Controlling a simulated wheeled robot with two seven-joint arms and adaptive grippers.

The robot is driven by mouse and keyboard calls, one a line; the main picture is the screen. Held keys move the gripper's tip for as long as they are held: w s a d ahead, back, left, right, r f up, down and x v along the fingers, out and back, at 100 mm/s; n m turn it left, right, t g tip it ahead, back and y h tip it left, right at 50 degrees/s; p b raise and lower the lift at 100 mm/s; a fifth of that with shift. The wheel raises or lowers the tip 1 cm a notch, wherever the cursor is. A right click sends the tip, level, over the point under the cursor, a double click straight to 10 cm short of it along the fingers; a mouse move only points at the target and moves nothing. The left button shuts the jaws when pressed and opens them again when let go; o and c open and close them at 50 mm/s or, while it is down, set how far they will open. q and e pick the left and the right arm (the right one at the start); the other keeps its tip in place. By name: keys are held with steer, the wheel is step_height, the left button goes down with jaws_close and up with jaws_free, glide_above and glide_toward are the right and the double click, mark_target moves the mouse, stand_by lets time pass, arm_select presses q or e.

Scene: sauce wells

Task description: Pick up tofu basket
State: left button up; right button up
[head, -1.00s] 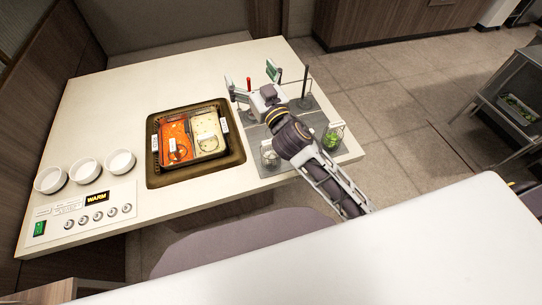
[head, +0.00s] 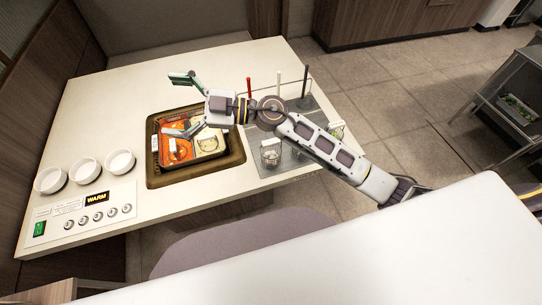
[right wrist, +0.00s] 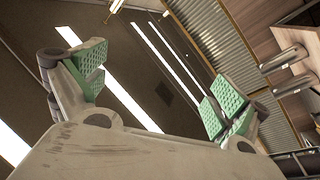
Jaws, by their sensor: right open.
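A small clear or wire basket with pale contents (head: 270,153) stands at the front left of the grey rack area; it looks like the tofu basket, but its contents are too small to be sure. My right gripper (head: 183,104) is open and empty above the sunken hot pot, left of this basket and apart from it. In the right wrist view the green-padded jaws (right wrist: 155,85) are spread wide with nothing between them. The basket is not seen there. My left gripper is not in view.
The divided pot (head: 208,144) holds red and pale broth. Red (head: 249,86), white (head: 279,90) and black (head: 304,88) upright handles stand behind my arm. A basket with green contents (head: 337,130) is partly hidden. White bowls (head: 87,170) sit left.

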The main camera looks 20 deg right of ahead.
step_height(320, 180, down, 5)
steer(key=s+a+n+g+h, duration=0.1)
steer(key=s+n+g+h, duration=0.1)
steer(key=g+h, duration=0.15)
steer(key=m+g+h, duration=0.1)
steer(key=m+h, duration=0.4)
steer(key=h, duration=1.1)
glide_above(270, 141)
step_height(270, 141, down, 16)
steer(key=shift+d+r, duration=0.1)
steer(key=shift+r, duration=0.1)
steer(key=shift+f+p, duration=0.5)
steer(key=shift+f, duration=3.8)
